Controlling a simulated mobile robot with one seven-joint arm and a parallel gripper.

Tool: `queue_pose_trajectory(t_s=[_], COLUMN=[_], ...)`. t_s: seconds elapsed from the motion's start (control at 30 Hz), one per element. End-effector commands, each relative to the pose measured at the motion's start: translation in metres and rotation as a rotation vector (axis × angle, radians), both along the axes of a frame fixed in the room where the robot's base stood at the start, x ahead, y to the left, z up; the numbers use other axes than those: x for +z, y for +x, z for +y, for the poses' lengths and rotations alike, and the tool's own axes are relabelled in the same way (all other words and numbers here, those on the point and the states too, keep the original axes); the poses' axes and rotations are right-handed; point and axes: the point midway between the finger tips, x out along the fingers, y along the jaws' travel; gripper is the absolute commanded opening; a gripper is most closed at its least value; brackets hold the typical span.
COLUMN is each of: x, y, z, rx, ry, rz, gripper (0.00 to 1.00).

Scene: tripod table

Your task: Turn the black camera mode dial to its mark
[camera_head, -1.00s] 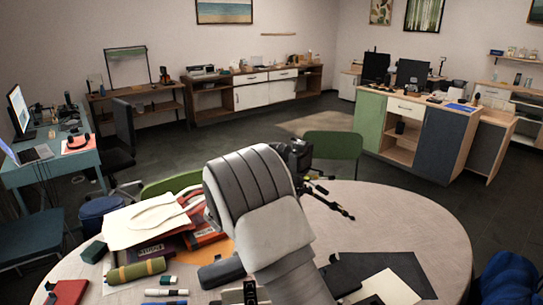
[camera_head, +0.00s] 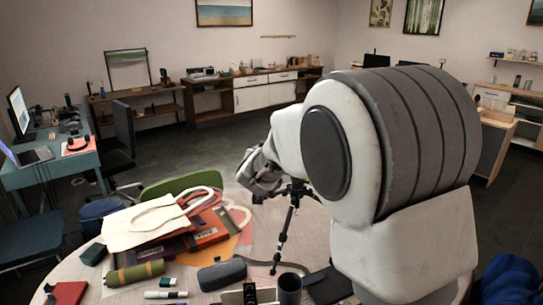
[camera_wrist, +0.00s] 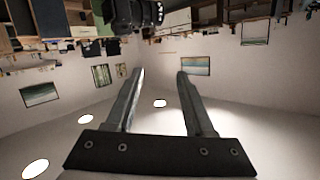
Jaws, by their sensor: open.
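The black camera (camera_wrist: 132,14) shows at the top edge of the wrist view, which is upside down, and is partly cut off. A ridged round part on its right side may be the mode dial; its mark cannot be made out. My gripper (camera_wrist: 160,72) is open and empty, with the camera beyond the fingertips and apart from them. In the head view the black tripod (camera_head: 288,225) stands on the round table (camera_head: 75,262). My arm hides most of the camera there, and the fingers cannot be made out.
A cream bag (camera_head: 140,228), books, an olive roll (camera_head: 135,272), a dark grey case (camera_head: 222,273) and a dark cup (camera_head: 289,289) lie or stand on the table. A green chair (camera_head: 182,184) is behind it. My arm covers the table's right side.

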Motion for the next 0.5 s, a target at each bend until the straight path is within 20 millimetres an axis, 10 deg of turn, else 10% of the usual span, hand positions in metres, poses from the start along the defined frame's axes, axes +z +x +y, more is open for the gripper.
queue_pose_trajectory(t_s=[0.5], x=[0.032], y=[-0.067], z=[-0.005], rx=[0.193], ry=[0.060], rz=[0.134], gripper=[0.53])
